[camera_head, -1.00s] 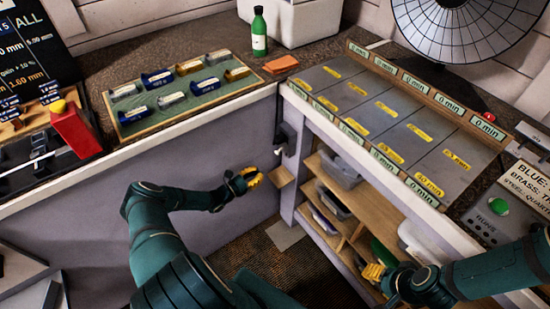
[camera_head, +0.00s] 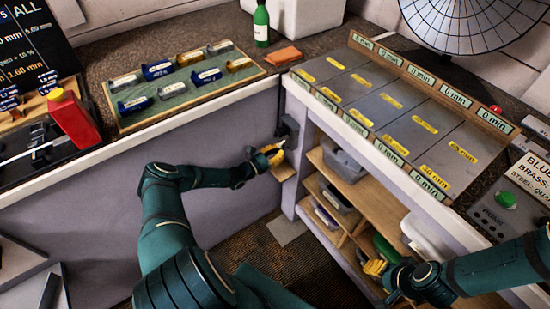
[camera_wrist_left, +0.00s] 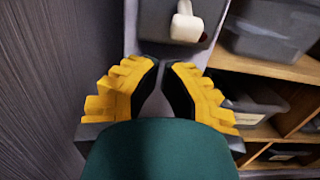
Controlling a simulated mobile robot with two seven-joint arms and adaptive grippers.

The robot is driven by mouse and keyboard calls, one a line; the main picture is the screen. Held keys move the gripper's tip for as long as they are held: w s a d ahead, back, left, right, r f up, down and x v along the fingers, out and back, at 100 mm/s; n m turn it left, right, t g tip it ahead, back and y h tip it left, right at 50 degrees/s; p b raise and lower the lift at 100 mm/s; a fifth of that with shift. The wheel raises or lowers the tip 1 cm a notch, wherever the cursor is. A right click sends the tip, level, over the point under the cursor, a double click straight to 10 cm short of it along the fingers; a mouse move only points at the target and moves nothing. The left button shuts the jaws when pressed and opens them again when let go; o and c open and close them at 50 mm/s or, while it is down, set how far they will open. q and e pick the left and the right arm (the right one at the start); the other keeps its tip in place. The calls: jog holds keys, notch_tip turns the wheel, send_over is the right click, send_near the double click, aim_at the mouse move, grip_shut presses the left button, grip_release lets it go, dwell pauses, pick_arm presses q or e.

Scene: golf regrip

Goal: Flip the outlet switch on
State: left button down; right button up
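The outlet switch (camera_head: 284,139) is a dark box on the side panel near the inner counter corner. Its pale lever (camera_wrist_left: 187,25) shows at the top of the left wrist view, on a grey mount (camera_wrist_left: 190,8). My left gripper (camera_head: 277,153) has yellow and black fingers and is just below and beside the switch, partly covering it in the head view. In the left wrist view the fingertips (camera_wrist_left: 161,67) nearly meet, with nothing between them. The lever is beyond the tips, apart from them. My right gripper (camera_head: 374,267) is low by the shelves; its finger gap is not clear.
Open shelves with grey bins (camera_head: 343,163) stand to the right. The grey side panel (camera_head: 225,215) lies to the left. Above are a tray of clubs' parts (camera_head: 190,85) and a sectioned board (camera_head: 400,110).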

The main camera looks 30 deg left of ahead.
aim_at(282, 143)
pick_arm(q)
jog(key=shift+s+a+r, duration=0.1)
jog(key=shift+s+r, duration=0.25)
jog(key=shift+r, duration=0.45)
jog(key=r+g+y+p, duration=0.1)
jog(key=g+p, duration=0.1)
jog(key=p, duration=0.3)
jog(key=s+r+g+y+p, duration=0.1)
jog(key=g+p, duration=0.2)
jog(key=p, duration=0.2)
jog(key=s+a+r+g+y+p, duration=0.1)
jog(key=g+p, duration=0.2)
jog(key=p, duration=0.3)
jog(key=shift+r, duration=0.2)
dwell(0.6)
jog(key=shift+r, duration=0.1)
jog(key=shift+d+r+p, duration=0.1)
jog(key=shift+r+p, duration=0.65)
jog(key=shift+p, duration=0.1)
